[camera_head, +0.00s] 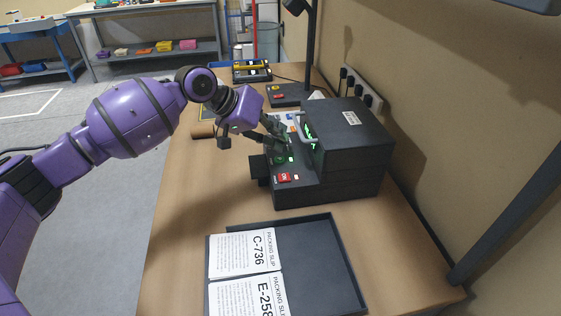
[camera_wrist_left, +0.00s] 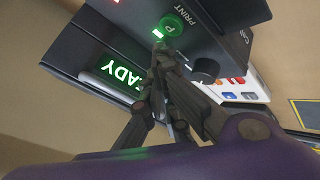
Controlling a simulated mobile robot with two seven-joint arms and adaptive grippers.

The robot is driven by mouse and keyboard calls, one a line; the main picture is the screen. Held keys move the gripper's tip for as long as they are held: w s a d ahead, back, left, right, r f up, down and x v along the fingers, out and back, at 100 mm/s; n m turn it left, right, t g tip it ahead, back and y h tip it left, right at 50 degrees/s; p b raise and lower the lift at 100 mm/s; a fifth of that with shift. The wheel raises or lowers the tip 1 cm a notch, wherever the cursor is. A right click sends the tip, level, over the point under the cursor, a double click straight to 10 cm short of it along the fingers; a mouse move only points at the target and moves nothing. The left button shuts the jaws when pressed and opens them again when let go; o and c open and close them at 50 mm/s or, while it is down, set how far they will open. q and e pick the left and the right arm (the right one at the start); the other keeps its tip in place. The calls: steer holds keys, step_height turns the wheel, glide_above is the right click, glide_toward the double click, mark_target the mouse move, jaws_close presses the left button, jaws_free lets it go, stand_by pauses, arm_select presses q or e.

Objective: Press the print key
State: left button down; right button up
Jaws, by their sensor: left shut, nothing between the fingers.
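The dark label printer (camera_head: 350,140) stands on the bench against the wall. Its front panel carries a green round print key (camera_head: 279,159) and a red key (camera_head: 285,177). In the left wrist view the print key (camera_wrist_left: 171,25) is marked P beside the word PRINT, and a green screen reads READY (camera_wrist_left: 125,75). My left gripper (camera_head: 283,143) is shut and empty, over the panel near the print key. In the wrist view its fingertips (camera_wrist_left: 160,48) are close below the key; I cannot tell whether they touch it. My right gripper is not in view.
A black tray (camera_head: 310,255) with packing slips (camera_head: 242,253) lies at the front of the bench. A metal handle (camera_head: 303,128) arches beside the screen. A lamp stand (camera_head: 310,50) rises behind the printer. Bare bench lies left of the printer.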

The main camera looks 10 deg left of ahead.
arm_select(q)
steer(key=shift+w+f, duration=0.1)
steer(key=shift+f, duration=0.35)
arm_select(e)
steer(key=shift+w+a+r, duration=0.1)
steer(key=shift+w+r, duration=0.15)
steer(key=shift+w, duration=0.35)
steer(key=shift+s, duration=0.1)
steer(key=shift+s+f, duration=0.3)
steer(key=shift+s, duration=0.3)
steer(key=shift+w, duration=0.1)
arm_select(q)
steer(key=shift+f, duration=0.35)
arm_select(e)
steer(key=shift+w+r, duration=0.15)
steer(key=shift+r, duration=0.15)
arm_select(q)
steer(key=shift+f, duration=0.15)
